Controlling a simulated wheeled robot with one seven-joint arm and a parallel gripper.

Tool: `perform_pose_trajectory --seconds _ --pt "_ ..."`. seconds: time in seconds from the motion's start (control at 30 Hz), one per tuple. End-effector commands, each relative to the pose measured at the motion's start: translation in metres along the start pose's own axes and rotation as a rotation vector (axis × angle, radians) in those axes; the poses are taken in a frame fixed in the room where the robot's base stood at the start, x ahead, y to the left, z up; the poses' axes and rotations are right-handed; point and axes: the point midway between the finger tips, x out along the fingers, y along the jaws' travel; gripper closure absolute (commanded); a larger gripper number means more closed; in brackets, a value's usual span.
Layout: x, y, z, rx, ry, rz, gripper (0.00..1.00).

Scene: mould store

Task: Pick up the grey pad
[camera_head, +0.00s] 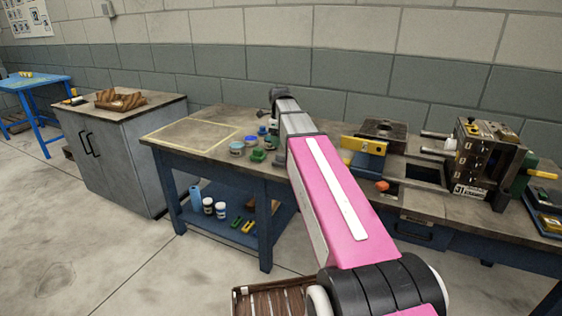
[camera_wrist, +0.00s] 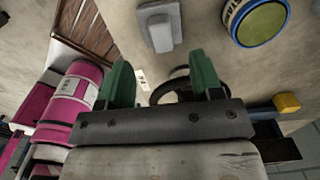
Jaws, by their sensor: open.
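A light grey block with a raised middle (camera_wrist: 160,30), which looks like the grey pad, lies on the bench top at the upper middle of the wrist view. My gripper (camera_wrist: 162,80) shows there with its two green fingers apart. The pad is beyond the fingertips, slightly left of the middle of the gap, and not between them. No pad can be made out in the head view, where my arm covers part of the bench (camera_head: 190,146) and my fingers cannot be made out.
A round tin with a green top (camera_wrist: 258,20) stands right of the pad. A dark ring-like thing (camera_wrist: 175,88) shows between my fingers. Several small pots (camera_head: 237,149) stand left of my arm. A mould block (camera_head: 485,155) stands at the right. The bench's left part is clear.

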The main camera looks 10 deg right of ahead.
Motion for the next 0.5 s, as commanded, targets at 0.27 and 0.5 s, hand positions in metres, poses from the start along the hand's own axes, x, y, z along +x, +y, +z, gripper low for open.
perform_pose_trajectory --seconds 0.27,0.5 --pt "0.025 0.000 -0.001 -0.001 0.000 0.000 0.40" --pt "0.048 -0.001 -0.005 -0.001 0.001 0.001 0.40"
